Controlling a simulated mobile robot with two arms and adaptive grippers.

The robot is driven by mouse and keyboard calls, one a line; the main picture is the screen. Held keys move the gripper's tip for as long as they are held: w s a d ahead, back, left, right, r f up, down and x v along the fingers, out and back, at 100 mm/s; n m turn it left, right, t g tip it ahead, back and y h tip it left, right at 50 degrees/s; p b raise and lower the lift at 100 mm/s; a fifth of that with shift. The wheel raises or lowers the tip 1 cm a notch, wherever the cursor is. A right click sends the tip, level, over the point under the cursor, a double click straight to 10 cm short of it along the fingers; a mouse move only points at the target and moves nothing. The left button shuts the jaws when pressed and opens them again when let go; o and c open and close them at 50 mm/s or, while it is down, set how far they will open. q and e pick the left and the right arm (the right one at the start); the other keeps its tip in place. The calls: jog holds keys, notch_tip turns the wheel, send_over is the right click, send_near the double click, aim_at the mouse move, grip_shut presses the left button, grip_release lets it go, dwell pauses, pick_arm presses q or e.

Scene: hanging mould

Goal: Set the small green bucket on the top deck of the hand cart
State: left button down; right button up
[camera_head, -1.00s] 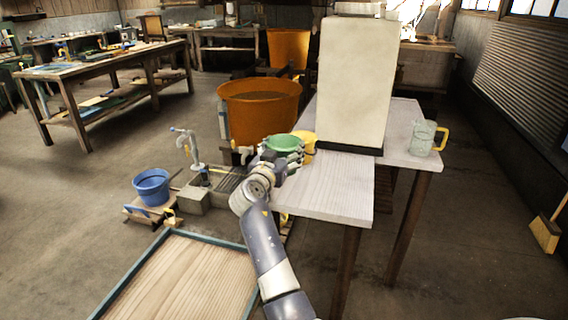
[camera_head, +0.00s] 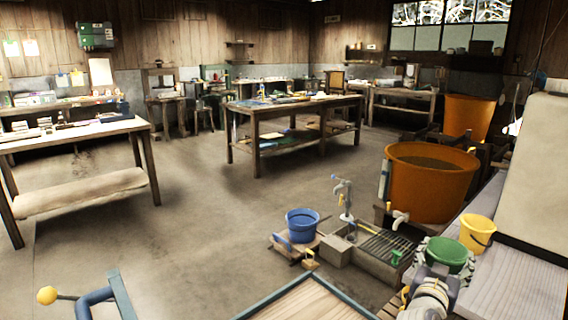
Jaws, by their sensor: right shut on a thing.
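The small green bucket (camera_head: 447,252) is at the lower right, by the near edge of the pale table. My right gripper (camera_head: 446,264) is shut on it, with fingers on both sides of it. The bucket looks upright; I cannot tell whether its base touches the table. A wooden deck with a teal rim (camera_head: 262,305), which looks like the hand cart's top deck, shows at the bottom edge, left of the gripper. The part of it that shows is bare, and most of it is cut off. My left gripper is out of view.
A yellow bucket (camera_head: 477,232) and a large pale block (camera_head: 535,175) stand on the table (camera_head: 520,288). A blue bucket (camera_head: 302,222) sits near a tap (camera_head: 344,195) and a floor grate. An orange tub (camera_head: 428,185) stands behind. Blue tubing (camera_head: 98,296) rises at bottom left. The middle floor is clear.

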jog(key=s+a+f+n+t+y, duration=0.2)
jog(key=s+a+n+y, duration=0.3)
jog(key=s+a, duration=0.5)
jog(key=s+a+f+n+t+y, duration=0.25)
jog(key=s+a+y, duration=0.35)
jog(key=s+a, duration=0.3)
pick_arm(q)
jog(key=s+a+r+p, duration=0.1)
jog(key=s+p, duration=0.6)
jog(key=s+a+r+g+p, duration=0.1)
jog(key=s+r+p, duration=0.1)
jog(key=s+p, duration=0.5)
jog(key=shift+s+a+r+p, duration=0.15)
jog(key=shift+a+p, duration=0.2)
pick_arm(e)
jog(key=s+r, duration=0.7)
jog(key=r, duration=0.4)
jog(key=shift+s+r+g, duration=0.35)
jog(key=shift+d, duration=0.1)
